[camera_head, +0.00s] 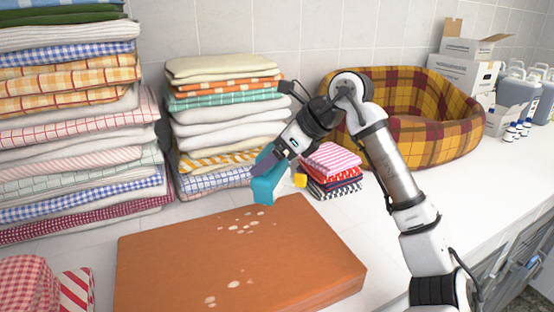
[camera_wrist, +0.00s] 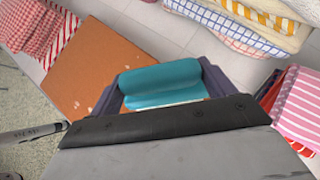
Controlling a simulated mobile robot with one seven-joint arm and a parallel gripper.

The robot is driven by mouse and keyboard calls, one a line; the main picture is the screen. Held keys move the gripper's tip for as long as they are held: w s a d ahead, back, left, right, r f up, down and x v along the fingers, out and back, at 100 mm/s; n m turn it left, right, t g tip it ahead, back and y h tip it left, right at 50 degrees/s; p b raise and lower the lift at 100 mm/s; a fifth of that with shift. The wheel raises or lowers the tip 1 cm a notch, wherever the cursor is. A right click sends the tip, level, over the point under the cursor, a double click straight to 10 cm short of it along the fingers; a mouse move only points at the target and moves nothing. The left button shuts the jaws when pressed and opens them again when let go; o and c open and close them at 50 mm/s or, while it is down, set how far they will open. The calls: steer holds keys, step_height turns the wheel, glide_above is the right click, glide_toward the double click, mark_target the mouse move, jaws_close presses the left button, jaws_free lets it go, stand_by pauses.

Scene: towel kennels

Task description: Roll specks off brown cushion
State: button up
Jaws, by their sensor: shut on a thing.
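The brown cushion (camera_head: 200,255) lies flat on the white counter, with pale specks in one cluster (camera_head: 243,222) near its back edge and several more (camera_head: 235,284) nearer its front. My gripper (camera_head: 266,166), with purple fingers, is shut on a teal tool (camera_head: 265,188) at the cushion's back right edge. The teal part (camera_wrist: 160,82) sits between the fingers in the wrist view. Whether the tool touches the cushion is unclear.
Tall stacks of folded towels (camera_head: 75,120) and (camera_head: 225,110) stand behind the cushion. A small cloth stack (camera_head: 333,172) is close right of my gripper. A plaid pet bed (camera_head: 425,145) stands further right. Red checked cloths (camera_head: 28,285) lie at the front left.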

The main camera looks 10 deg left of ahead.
steer(key=shift+r+p, duration=0.5)
steer(key=shift+r, duration=0.8)
steer(key=shift+s, duration=0.1)
